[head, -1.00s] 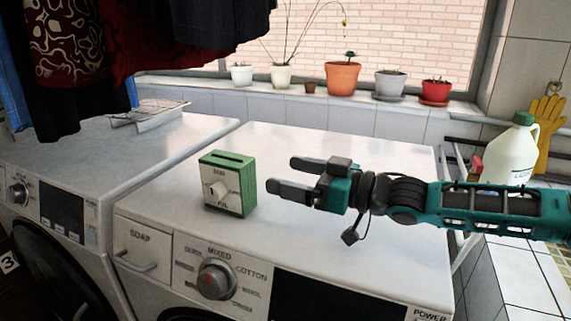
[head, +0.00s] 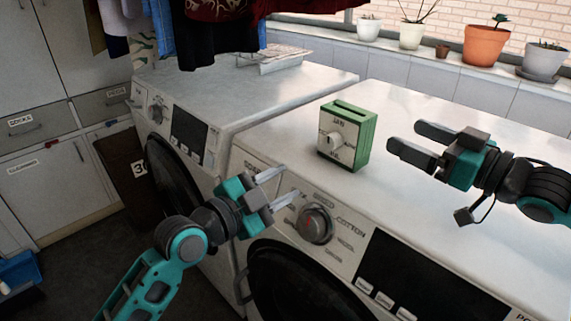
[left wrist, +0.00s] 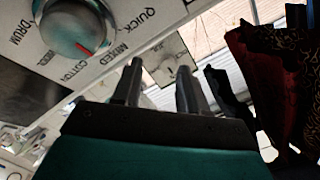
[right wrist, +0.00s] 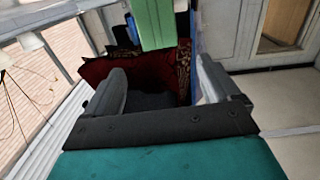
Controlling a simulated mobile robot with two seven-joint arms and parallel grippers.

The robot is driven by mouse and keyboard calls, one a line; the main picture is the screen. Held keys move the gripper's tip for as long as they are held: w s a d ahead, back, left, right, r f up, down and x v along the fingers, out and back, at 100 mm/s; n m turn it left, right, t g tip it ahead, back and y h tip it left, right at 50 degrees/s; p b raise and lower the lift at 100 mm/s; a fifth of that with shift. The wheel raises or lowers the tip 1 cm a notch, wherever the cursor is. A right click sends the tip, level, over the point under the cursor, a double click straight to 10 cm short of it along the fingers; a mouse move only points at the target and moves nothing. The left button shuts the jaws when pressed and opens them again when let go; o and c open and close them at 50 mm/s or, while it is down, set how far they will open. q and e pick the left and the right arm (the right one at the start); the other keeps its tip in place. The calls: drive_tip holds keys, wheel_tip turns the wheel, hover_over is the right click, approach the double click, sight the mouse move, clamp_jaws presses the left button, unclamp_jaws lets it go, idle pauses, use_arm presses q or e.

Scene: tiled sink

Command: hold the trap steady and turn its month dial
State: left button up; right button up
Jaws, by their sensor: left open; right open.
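The trap (head: 347,134) is a small green box with a pale front plate and a round white month dial (head: 335,140). It stands upright on the washing machine's top, near the front edge. My right gripper (head: 404,142) is open and empty, to the right of the trap and apart from it. In the right wrist view the trap's green side (right wrist: 153,22) shows beyond the open fingers. My left gripper (head: 284,186) is open and empty in front of the machine's control panel, below and left of the trap. The left wrist view shows the trap's dial face (left wrist: 172,71) past the fingertips.
The washing machine's program knob (head: 314,224) is close to my left gripper. A second machine (head: 240,85) stands to the left, with a wire rack (head: 275,57) on it. Clothes (head: 215,40) hang above. Potted plants (head: 486,44) line the back ledge. The machine top behind the trap is clear.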

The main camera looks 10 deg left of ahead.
sight(365, 118)
use_arm(q)
drive_tip(key=r, duration=0.1)
drive_tip(key=r+m+h, duration=0.1)
drive_tip(key=d+r+m, duration=0.1)
drive_tip(key=r, duration=0.1)
drive_tip(key=shift+w+r, duration=0.1)
drive_tip(key=shift+w, duration=0.2)
use_arm(e)
drive_tip(key=x, duration=1.3)
drive_tip(key=shift+s, duration=0.1)
drive_tip(key=shift+c, duration=0.3)
